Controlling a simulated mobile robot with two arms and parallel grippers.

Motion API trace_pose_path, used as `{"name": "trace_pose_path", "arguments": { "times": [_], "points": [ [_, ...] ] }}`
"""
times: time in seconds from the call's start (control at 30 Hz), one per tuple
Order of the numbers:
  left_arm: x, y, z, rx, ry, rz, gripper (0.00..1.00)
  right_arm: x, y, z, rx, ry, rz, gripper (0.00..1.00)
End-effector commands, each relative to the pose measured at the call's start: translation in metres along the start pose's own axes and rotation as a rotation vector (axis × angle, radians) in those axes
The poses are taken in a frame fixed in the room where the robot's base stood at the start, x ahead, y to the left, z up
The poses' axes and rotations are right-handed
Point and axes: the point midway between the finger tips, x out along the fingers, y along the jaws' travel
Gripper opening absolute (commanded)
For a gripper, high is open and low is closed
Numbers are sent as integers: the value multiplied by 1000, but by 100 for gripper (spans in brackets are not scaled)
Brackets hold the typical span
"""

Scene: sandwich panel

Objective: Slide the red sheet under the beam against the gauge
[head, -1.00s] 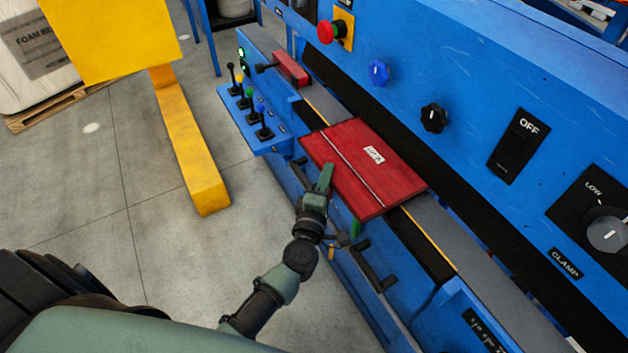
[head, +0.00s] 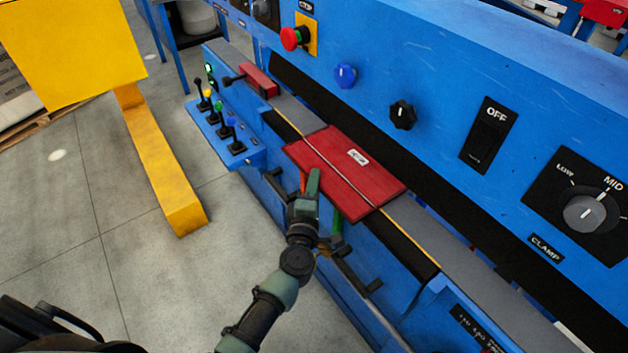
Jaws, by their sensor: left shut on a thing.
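The red sheet (head: 369,183) is a flat panel with a pale line across it and a small white label. It lies on the grey bed at the front of the blue machine. Its far edge is close to the dark slot under the blue beam (head: 445,68); whether it reaches under is unclear. My left gripper (head: 321,196) is shut on the sheet's near edge, with a green finger showing at the edge. A red block (head: 259,79) on the bed beyond the sheet's left end may be the gauge; the sheet is apart from it. My right gripper is not in view.
A small blue lever panel (head: 222,135) juts out at the left of the bed. A yellow post and foot (head: 165,180) stand on the floor at left. Black handles (head: 366,287) stick out below the bed. Bed is bare between sheet and red block.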

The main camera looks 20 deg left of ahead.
Motion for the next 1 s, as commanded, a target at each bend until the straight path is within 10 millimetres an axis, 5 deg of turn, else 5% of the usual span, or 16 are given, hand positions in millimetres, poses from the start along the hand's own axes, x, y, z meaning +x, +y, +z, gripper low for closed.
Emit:
{"name": "trace_pose_path", "arguments": {
  "times": [0.07,0.2,0.77,1.0],
  "points": [
    [1,1,1,-2,0,2,0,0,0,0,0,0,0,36],
    [1,1,1,-1,0,2,34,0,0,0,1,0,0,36],
    [-2,-2,1,1,0,-2,34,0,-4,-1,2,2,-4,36],
    [-36,-2,1,0,-1,-4,34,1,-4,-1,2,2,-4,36]
  ]
}}
